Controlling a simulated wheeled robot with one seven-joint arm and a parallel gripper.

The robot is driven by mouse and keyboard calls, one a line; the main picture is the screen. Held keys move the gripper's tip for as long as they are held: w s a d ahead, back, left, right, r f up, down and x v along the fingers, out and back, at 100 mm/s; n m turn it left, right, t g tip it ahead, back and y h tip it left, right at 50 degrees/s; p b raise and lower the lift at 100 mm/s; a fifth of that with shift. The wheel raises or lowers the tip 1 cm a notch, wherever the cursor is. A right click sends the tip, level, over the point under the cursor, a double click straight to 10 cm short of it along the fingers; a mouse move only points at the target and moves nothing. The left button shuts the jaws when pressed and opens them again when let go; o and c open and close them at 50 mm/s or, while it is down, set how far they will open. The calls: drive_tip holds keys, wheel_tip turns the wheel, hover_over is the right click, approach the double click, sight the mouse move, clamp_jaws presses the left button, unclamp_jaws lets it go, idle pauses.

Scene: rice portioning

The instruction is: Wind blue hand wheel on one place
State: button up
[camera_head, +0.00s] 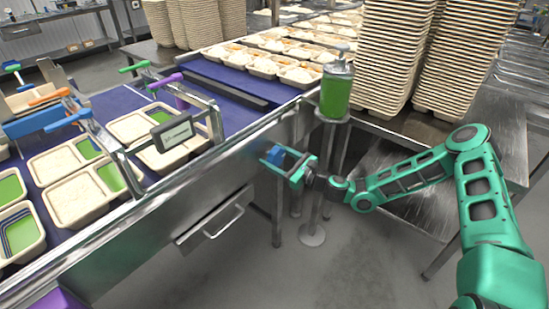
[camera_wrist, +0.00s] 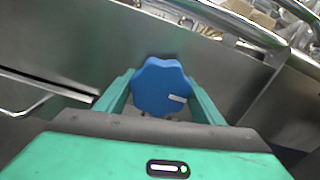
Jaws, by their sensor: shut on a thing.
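The blue hand wheel (camera_wrist: 155,88) shows in the wrist view between the two green fingers, with a lobed edge and a small pale label. My gripper (camera_wrist: 158,98) is shut on it, one finger at each side. In the head view the blue hand wheel (camera_head: 276,155) is small and partly covered by my gripper (camera_head: 285,164), beside the front steel side of the conveyor. The wheel's shaft and mounting are hidden in both views.
A blue conveyor belt (camera_head: 118,100) carries trays of rice. A steel rail (camera_head: 165,185) runs along its front. A green soap bottle (camera_head: 336,90) stands on a post right of my gripper. Tall tray stacks (camera_head: 396,50) stand behind. Grey floor (camera_head: 350,270) is clear in front.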

drive_tip(key=o, duration=1)
drive_tip(key=shift+w+d, duration=0.15)
drive_tip(key=shift+o, duration=0.2)
drive_tip(key=v, duration=1)
drive_tip(key=shift+s+d, duration=0.25)
drive_tip(key=shift+s, duration=0.05)
